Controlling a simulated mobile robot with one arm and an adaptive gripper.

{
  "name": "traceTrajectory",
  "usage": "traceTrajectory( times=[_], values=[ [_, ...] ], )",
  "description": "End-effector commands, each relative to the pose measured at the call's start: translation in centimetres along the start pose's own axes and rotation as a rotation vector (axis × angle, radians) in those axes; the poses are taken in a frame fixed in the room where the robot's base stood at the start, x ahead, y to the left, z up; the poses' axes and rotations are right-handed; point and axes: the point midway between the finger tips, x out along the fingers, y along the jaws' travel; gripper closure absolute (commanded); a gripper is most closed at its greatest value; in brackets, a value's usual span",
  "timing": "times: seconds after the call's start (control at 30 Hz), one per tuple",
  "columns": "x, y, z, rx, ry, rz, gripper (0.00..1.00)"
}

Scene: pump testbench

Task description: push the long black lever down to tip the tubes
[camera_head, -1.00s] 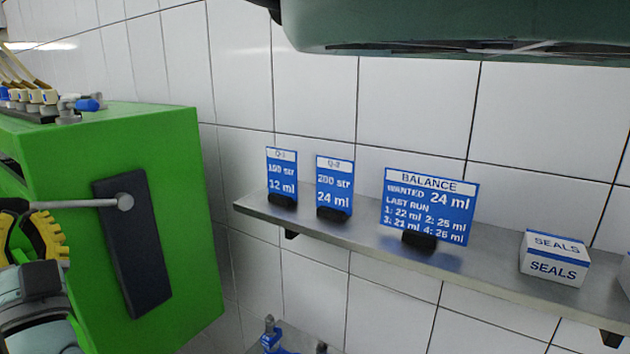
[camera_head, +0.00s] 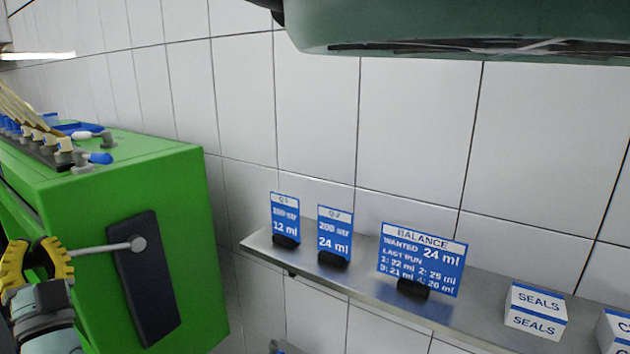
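The lever's metal rod (camera_head: 95,248) runs left from a round pivot on a dark plate (camera_head: 148,295) on the green machine's (camera_head: 190,240) near side. The rod sits near level, dipping slightly to the left. Its outer end reaches my gripper (camera_head: 36,262) at the left edge, where the black grip is largely hidden. My gripper's yellow fingers stand apart with something dark between them. I cannot tell whether they clamp the lever. Several pale tubes (camera_head: 14,105) slant over a row of fittings on top of the machine; their far ends are out of view.
A steel shelf (camera_head: 360,280) on the tiled wall carries blue signs, including a balance sign (camera_head: 422,258), and a seals box (camera_head: 535,312). A dark green body (camera_head: 460,25) hangs across the top right. The space between machine and shelf looks clear.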

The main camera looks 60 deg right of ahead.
Motion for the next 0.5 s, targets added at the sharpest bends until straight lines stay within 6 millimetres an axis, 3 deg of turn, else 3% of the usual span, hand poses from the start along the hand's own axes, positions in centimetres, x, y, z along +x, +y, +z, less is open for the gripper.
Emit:
traceTrajectory(
  times=[0.5],
  values=[
    [-0.17,0.13,0.27,-0.003,0.004,0.003,1.00]
  ],
)
